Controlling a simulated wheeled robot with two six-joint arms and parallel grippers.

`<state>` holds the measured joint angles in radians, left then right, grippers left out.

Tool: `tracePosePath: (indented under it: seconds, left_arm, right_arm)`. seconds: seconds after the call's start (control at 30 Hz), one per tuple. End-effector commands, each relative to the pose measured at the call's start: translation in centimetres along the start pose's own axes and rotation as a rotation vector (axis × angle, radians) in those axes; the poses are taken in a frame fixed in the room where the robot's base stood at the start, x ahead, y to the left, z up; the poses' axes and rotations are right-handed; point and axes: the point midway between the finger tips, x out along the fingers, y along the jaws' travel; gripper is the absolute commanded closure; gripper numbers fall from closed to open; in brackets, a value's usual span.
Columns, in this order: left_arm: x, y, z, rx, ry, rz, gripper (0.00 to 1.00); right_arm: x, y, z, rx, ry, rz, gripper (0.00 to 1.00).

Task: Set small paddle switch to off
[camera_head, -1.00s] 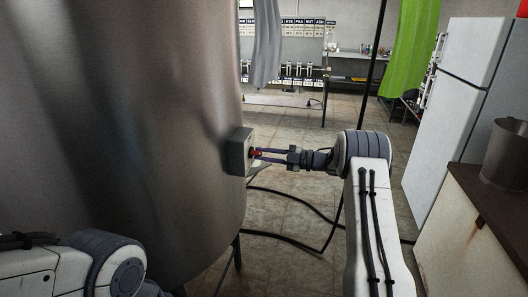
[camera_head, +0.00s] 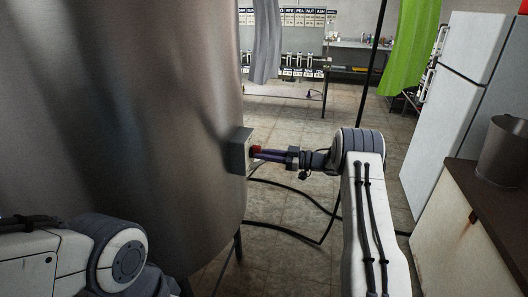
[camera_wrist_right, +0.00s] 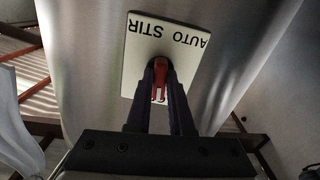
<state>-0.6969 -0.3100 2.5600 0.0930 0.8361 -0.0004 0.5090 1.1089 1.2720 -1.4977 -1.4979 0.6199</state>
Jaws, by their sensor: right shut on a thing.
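The small red paddle switch (camera_head: 257,149) sits on a grey box (camera_head: 239,151) on the side of the large steel tank (camera_head: 120,120). In the right wrist view the red paddle (camera_wrist_right: 160,72) stands out from a white plate (camera_wrist_right: 138,50) marked "AUTO STIR", which appears upside down. My right gripper (camera_head: 262,155) is at the box, its fingers shut on the paddle. In the right wrist view its dark fingers (camera_wrist_right: 161,82) lie on either side of the paddle and hide part of it. Only part of my left arm shows at the lower left; its gripper is out of view.
Black hoses (camera_head: 300,235) lie on the tiled floor below my right arm. A brown-topped counter (camera_head: 470,195) with a metal pot (camera_head: 503,153) and a white fridge (camera_head: 460,90) stand at the right. The floor behind my right gripper is open.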

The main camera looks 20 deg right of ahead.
Motion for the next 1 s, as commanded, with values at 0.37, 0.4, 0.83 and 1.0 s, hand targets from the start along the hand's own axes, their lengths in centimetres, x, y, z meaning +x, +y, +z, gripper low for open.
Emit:
tracePosePath:
  seconds: [0.37,0.4,0.83,1.0]
  left_arm:
    - [-0.7,0.05,-0.04,0.0,0.0,0.0,0.5]
    - [-0.72,0.05,-0.04,0.0,0.0,0.0,0.5]
    - [-0.72,0.05,-0.04,0.0,0.0,0.0,0.5]
    - [-0.72,0.05,-0.04,0.0,0.0,0.0,0.5]
  right_arm:
    - [-0.15,0.0,0.13,0.129,-0.003,0.001,1.0]
    - [-0.15,0.0,0.14,0.133,-0.003,0.001,1.0]
    - [-0.15,-0.01,0.19,0.141,-0.003,0.001,1.0]
    - [-0.07,-0.03,0.15,0.14,-0.002,0.0,0.5]
